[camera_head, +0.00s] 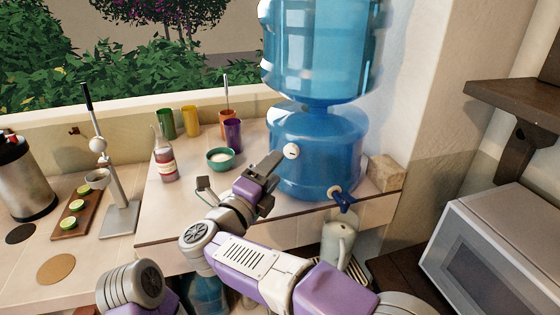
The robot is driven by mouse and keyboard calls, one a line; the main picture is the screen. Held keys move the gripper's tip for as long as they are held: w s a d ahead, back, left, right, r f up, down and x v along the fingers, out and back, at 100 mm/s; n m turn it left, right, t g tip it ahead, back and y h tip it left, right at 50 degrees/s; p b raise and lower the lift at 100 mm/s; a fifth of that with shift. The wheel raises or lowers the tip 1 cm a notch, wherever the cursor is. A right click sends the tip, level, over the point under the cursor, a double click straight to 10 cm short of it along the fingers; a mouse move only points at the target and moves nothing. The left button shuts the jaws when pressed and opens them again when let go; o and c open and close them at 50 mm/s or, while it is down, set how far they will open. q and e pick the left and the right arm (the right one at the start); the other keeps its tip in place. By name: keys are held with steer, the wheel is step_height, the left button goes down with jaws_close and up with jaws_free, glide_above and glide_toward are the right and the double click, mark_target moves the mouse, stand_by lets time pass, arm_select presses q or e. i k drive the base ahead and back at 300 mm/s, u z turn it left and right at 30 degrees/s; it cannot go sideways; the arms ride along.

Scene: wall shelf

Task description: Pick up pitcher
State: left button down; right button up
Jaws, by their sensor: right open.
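The pitcher (338,243) is pale grey-green and stands upright below the blue spigot (342,198) of the water dispenser (318,150). Its lower part is hidden behind my right arm. My right gripper (236,178) is open and empty. It is over the raised tiled counter, in front of the dispenser, to the left of and higher in the picture than the pitcher, and apart from it. My left gripper is not in view; only a purple and grey part of my left arm shows at the bottom left.
A slatted tray (357,271) shows beside the pitcher's base. A small teal bowl (221,166), coloured cups and a bottle (164,160) stand behind my right gripper. A stone block (384,172) is on the counter right of the dispenser. A microwave (500,245) is at the right.

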mark_target(338, 237)
steer(key=k, duration=1)
